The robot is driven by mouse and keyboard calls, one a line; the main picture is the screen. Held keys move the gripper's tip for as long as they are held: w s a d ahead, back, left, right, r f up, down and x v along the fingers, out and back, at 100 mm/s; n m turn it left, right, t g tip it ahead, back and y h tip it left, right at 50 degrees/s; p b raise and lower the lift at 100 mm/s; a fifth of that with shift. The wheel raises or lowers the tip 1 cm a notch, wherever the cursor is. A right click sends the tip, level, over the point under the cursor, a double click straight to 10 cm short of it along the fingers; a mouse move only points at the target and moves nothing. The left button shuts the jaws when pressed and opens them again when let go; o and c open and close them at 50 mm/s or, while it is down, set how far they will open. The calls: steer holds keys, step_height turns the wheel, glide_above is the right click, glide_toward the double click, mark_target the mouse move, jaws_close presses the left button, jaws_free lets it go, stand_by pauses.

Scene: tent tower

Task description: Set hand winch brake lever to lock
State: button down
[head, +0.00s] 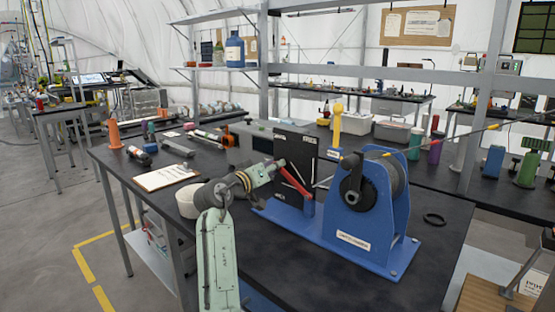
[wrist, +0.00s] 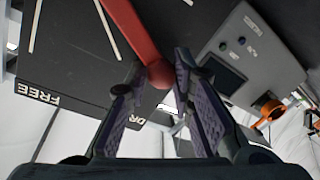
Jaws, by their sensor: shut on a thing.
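The blue hand winch (head: 345,215) stands on the dark workbench, with a cable drum and a black crank. A black plate (head: 292,150) rises at its left side. The red brake lever (head: 294,182) slants across the plate, its free end up and to the left. My gripper (head: 275,166) is at that free end. In the wrist view my gripper (wrist: 156,76) has its fingers on either side of the lever's rounded red tip (wrist: 159,74). A "FREE" label (wrist: 38,95) shows on the plate there; another label is partly hidden by a finger.
A clipboard (head: 165,174) and a white roll (head: 188,201) lie left of my arm. An orange cone (head: 114,135) stands at the bench's far left. A yellow post (head: 337,120) rises behind the plate. A black ring (head: 434,219) lies right of the winch.

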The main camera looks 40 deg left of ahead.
mark_target(277, 183)
steer(key=f+n, duration=0.1)
steer(key=f, duration=0.1)
steer(key=a+f+n+p, duration=0.1)
steer(key=n, duration=0.1)
steer(key=shift+a+f+g, duration=0.2)
steer(key=shift+f+g, duration=0.1)
steer(key=shift+f, duration=0.05)
steer(key=shift+a+f+n+h+p, duration=0.2)
steer(key=shift+f+n+h+p, duration=0.35)
steer(key=shift+f+n, duration=0.9)
steer(key=shift+f, duration=0.25)
steer(key=c, duration=1.5)
jaws_free()
steer(key=shift+o, duration=0.3)
steer(key=shift+d+r, duration=0.1)
steer(key=shift+r, duration=0.05)
steer(key=shift+r, duration=0.1)
steer(key=s, duration=0.8)
steer(key=s+r, duration=0.1)
steer(key=s, duration=0.3)
steer(key=shift+d, duration=0.1)
steer(key=shift+w, duration=0.1)
